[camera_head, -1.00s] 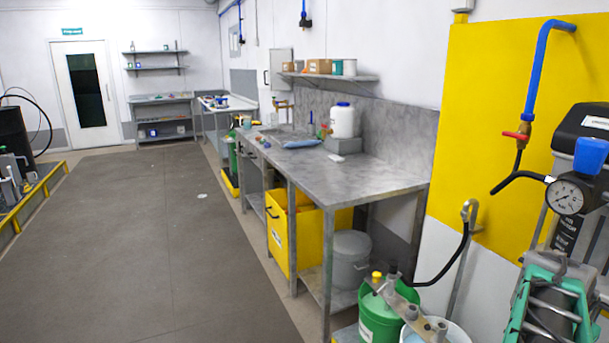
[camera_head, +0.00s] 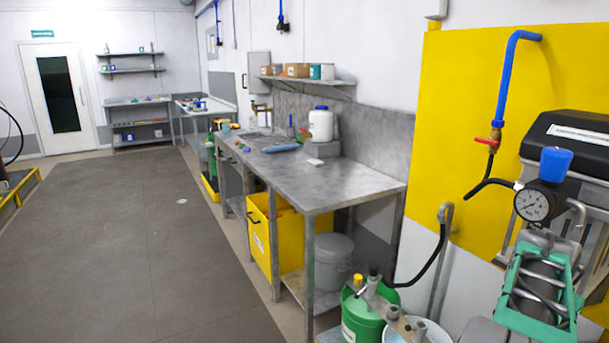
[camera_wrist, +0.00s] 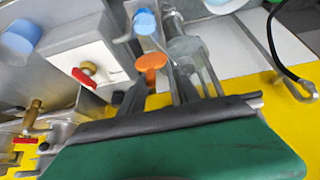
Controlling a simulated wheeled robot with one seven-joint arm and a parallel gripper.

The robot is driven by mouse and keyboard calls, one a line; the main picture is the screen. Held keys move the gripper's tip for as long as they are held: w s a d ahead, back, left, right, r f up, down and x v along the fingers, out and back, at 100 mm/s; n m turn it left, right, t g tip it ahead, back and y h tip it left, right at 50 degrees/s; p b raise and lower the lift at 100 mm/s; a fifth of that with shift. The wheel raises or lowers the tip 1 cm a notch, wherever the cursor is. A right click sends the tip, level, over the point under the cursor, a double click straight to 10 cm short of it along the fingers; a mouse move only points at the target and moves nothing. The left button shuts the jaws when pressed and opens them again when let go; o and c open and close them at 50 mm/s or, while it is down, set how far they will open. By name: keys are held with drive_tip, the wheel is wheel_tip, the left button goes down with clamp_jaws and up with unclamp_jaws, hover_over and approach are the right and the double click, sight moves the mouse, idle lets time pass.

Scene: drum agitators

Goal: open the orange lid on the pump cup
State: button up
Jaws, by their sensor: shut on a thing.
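The orange lid (camera_wrist: 151,62) shows in the upper middle of the wrist view, with a short orange piece below it. My gripper (camera_wrist: 152,88) reaches up from the bottom of the wrist view. Its dark fingers are close together at the lid and shut on it. The exact contact is small and partly hidden by the fingers. I cannot clearly make out the pump cup's body. A pale, translucent cylinder (camera_wrist: 190,52) stands just right of the lid. I cannot pick out the lid or my gripper in the head view.
A blue knob (camera_wrist: 145,21) is just above the lid in the wrist view. Red-handled valves (camera_wrist: 84,77) are at left. In the head view, a pressure gauge (camera_head: 532,204) is at right, a grey workbench (camera_head: 345,186) in the middle, and open floor (camera_head: 130,250) at left.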

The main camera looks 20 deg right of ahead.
drive_tip(key=shift+w+d+r, duration=0.2)
drive_tip(key=shift+w, duration=0.1)
drive_tip(key=shift+o, duration=0.2)
drive_tip(key=shift+w+d+r+p, duration=0.1)
drive_tip(key=shift+w+d+p, duration=0.1)
drive_tip(key=shift+d, duration=0.5)
drive_tip(key=shift+w+d+p, duration=0.1)
drive_tip(key=shift+d+p, duration=0.05)
drive_tip(key=shift+d, duration=0.55)
